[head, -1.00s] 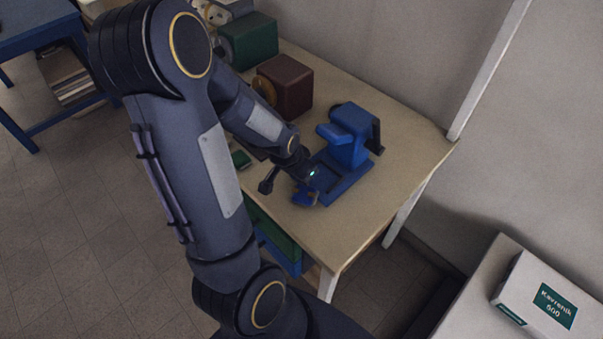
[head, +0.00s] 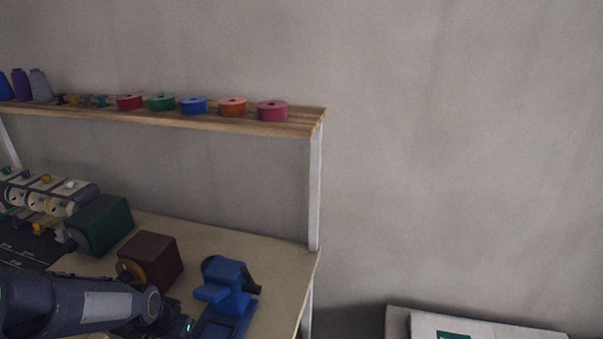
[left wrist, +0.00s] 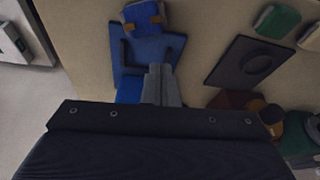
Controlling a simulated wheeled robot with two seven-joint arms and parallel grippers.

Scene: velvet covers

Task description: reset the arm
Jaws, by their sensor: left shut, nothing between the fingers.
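My left arm enters the head view from the lower left, with its wrist (head: 160,313) beside a blue press-like device (head: 226,285) at the bottom. The fingertips are cut off or hidden there. In the left wrist view my left gripper (left wrist: 160,78) is shut, with nothing between its fingers. Its fingers show against the device's blue base (left wrist: 140,50); I cannot tell whether they touch it. My right gripper is in neither view.
The tan table (head: 280,265) also holds a dark red box (head: 157,255), a green box (head: 100,223) and a spool rack (head: 50,192). A wooden shelf (head: 215,122) with coloured rolls stands behind. A white package (head: 500,330) is at lower right.

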